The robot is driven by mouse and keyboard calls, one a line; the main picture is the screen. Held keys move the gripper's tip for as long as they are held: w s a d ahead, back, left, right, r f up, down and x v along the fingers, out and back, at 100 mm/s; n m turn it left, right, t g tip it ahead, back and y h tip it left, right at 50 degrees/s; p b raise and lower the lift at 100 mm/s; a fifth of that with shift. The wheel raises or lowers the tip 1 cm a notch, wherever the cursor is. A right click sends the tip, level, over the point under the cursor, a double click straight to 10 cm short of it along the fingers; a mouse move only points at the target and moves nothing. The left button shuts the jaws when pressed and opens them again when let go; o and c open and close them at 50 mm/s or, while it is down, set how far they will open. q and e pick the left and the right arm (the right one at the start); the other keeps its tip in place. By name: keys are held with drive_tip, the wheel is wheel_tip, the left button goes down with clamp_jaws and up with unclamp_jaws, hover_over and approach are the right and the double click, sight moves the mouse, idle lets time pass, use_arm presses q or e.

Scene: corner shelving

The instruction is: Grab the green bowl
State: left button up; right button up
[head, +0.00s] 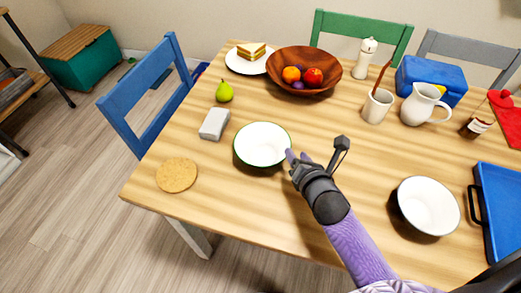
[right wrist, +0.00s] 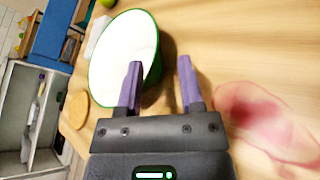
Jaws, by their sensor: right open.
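The green bowl (head: 262,143) stands upright on the table, with a white inside and a green rim. Its green outer wall shows in the right wrist view (right wrist: 95,85), and it looks empty. My right gripper (head: 297,156) is at the bowl's right edge in the head view. In the right wrist view the gripper (right wrist: 160,63) is open, with one finger overlapping the bowl's inside and the other outside its rim. I cannot tell whether the fingers touch the bowl. My left gripper is not in view.
A white bowl (head: 430,204) and blue tray (head: 500,205) are at the right. A grey-white block (head: 214,124), green pear (head: 224,92) and round cork mat (head: 177,175) lie left of the green bowl. A wooden fruit bowl (head: 278,62), mug (head: 376,107) and pitcher (head: 420,104) stand farther back.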

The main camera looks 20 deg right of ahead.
sight(290, 143)
drive_tip(key=b+x, duration=0.2)
drive_tip(key=x, duration=0.3)
drive_tip(key=shift+w+b, duration=0.3)
drive_tip(key=shift+r, duration=0.15)
clamp_jaws()
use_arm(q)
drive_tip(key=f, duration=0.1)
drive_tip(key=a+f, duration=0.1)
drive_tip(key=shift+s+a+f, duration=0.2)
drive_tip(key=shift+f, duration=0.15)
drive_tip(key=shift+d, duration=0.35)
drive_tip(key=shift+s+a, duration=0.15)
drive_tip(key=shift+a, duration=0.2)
